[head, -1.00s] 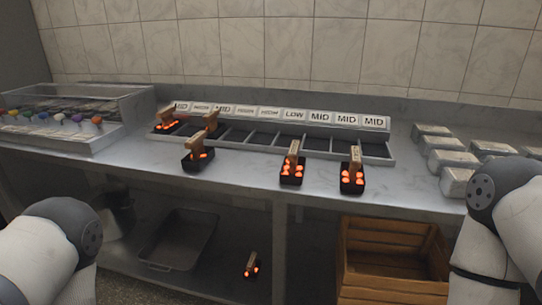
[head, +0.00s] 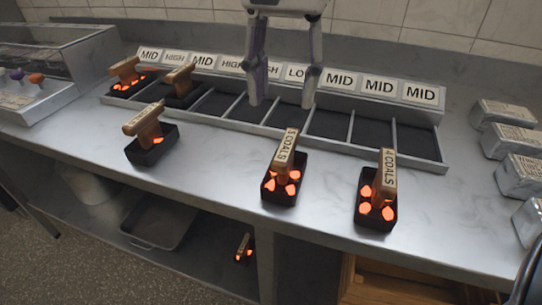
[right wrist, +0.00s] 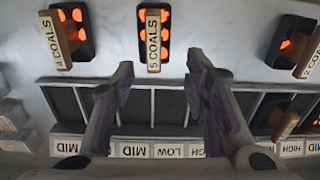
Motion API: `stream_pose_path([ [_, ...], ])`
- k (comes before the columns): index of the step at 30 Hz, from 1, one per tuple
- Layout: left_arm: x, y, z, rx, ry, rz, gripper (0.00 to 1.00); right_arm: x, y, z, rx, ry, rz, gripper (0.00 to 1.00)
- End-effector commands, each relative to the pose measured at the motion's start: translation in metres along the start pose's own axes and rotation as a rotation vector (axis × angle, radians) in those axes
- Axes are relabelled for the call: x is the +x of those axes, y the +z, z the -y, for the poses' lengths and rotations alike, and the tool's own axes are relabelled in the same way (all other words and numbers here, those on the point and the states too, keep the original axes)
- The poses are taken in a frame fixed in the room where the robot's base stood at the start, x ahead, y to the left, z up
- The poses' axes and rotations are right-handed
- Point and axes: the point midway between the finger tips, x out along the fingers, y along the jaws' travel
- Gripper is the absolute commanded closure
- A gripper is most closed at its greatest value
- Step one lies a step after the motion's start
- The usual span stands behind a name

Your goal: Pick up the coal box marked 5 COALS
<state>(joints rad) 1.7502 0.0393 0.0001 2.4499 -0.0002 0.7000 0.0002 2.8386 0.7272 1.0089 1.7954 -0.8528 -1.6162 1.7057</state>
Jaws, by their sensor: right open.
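The coal box marked 5 COALS (head: 285,180) stands on the grey counter in front of the slotted rack, a black tray of glowing coals with a wooden handle on top. In the right wrist view its label reads 5 COALS on the handle (right wrist: 153,40), at the top centre. My right gripper (head: 282,104) is open and empty, fingers pointing down over the rack, behind the box and apart from it. In the right wrist view the box shows beyond and roughly between my fingertips (right wrist: 161,64). My left gripper is out of view.
The 4 COALS box (head: 376,205) stands to the right, and a 2 COALS box (head: 150,145) to the left. Two more boxes sit in the rack (head: 430,165) at its left end. Wrapped blocks (head: 510,145) line the right. One small box (head: 243,250) is below the counter.

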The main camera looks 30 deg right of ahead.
Motion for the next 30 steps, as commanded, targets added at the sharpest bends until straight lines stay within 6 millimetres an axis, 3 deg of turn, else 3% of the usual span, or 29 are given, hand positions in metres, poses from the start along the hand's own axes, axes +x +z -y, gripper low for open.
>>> stream_pose_path([
  [1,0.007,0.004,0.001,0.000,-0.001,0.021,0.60,0.019,-0.001,0.000,-0.003,0.013,0.013,0.58],
  [3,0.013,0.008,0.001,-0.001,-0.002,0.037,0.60,0.037,0.000,0.000,-0.003,0.015,0.015,0.58],
  [11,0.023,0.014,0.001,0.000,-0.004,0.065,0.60,0.075,0.000,-0.003,-0.004,0.012,0.014,0.58],
  [15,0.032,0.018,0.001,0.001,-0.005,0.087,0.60,0.104,0.000,-0.009,-0.005,0.013,0.014,0.58],
  [19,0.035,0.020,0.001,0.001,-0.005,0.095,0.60,0.116,0.000,-0.009,-0.005,0.010,0.010,0.58],
  [25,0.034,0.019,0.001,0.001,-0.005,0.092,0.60,0.115,0.000,-0.009,-0.004,0.007,0.007,0.58],
  [30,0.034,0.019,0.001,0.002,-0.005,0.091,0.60,0.115,0.000,-0.009,-0.005,0.007,0.007,0.95],
])
